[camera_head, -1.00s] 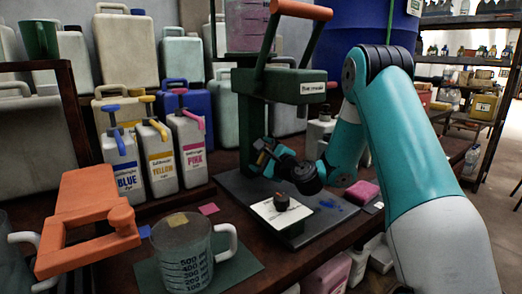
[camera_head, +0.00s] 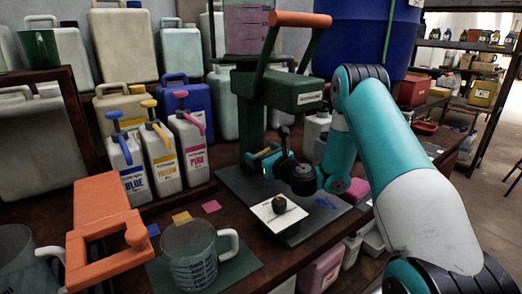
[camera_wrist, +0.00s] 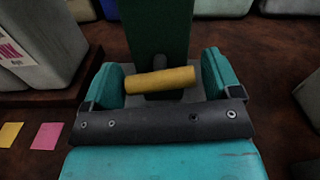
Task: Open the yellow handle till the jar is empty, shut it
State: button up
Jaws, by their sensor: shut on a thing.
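The yellow handle (camera_wrist: 160,80) lies nearly level between the two teal fingers of my gripper (camera_wrist: 160,82) in the wrist view, its right end slightly higher. My gripper is shut on it. In the head view, my gripper (camera_head: 268,158) is at the lower front of the green stand, and a bit of the yellow handle (camera_head: 263,153) shows beside it. A clear jar (camera_head: 248,25) with pinkish contents sits on top of the stand, its upper part cut off by the picture edge. I cannot tell how full it is.
A clear measuring jug (camera_head: 190,256) stands on a green mat at the front. A white plate (camera_head: 270,215) with a dark knob lies below my gripper. Blue, yellow and pink dye bottles (camera_head: 160,155) stand to the left. An orange-handled lever (camera_head: 299,20) tops the stand.

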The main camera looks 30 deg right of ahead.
jog(key=shift+d+f+m, duration=0.1)
jog(key=shift+m, duration=0.5)
jog(key=o, duration=0.8)
jog(key=shift+c, duration=0.2)
